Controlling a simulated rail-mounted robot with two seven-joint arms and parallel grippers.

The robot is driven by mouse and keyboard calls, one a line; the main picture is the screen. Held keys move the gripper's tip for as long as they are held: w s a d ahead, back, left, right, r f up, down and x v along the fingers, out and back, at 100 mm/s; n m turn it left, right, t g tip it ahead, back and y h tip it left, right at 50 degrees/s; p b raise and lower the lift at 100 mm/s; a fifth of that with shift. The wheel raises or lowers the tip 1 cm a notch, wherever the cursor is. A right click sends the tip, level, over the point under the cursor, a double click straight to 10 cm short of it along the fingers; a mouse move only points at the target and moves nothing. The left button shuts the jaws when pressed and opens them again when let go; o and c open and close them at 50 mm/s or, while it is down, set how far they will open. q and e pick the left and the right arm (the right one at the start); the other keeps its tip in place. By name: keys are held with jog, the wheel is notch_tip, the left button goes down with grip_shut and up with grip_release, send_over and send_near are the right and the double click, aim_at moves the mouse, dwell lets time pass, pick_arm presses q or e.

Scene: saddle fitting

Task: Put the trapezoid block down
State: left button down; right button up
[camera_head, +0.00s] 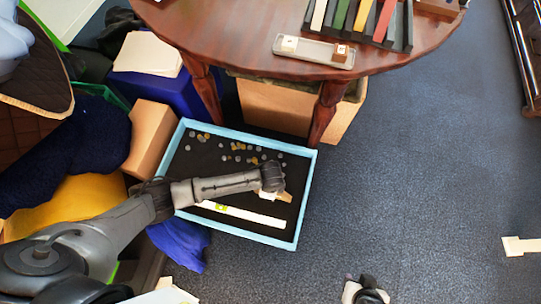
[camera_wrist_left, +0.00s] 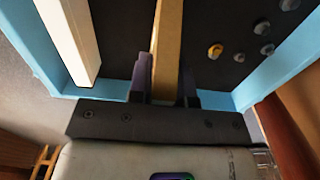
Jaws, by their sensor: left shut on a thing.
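My left gripper (camera_wrist_left: 165,85) is shut on a light wooden piece, which I take to be the trapezoid block (camera_wrist_left: 168,35). The block runs away from the camera between the two dark fingers. In the head view my left gripper (camera_head: 268,194) is over the right part of a blue-rimmed tray (camera_head: 310,185) with a dark floor. A bit of the block (camera_head: 286,197) shows beside it. Whether the block touches the tray floor, I cannot tell. A dark and white part at the bottom edge seems to be my right gripper (camera_head: 366,291); its jaws cannot be made out.
A long white bar (camera_head: 255,217) lies along the tray's near side; it also shows in the left wrist view (camera_wrist_left: 70,40). Several small grey and yellow pieces (camera_head: 239,147) lie in the far part. A round table (camera_head: 230,35) stands behind. Open carpet (camera_head: 430,170) is at right.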

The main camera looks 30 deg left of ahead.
pick_arm(q)
jog(key=c, duration=1.1)
grip_release()
jog(key=shift+o, duration=0.2)
notch_tip(320, 180, up, 11)
jog(key=p, duration=0.6)
jog(key=shift+r+p, duration=0.35)
jog(key=shift+r, duration=0.3)
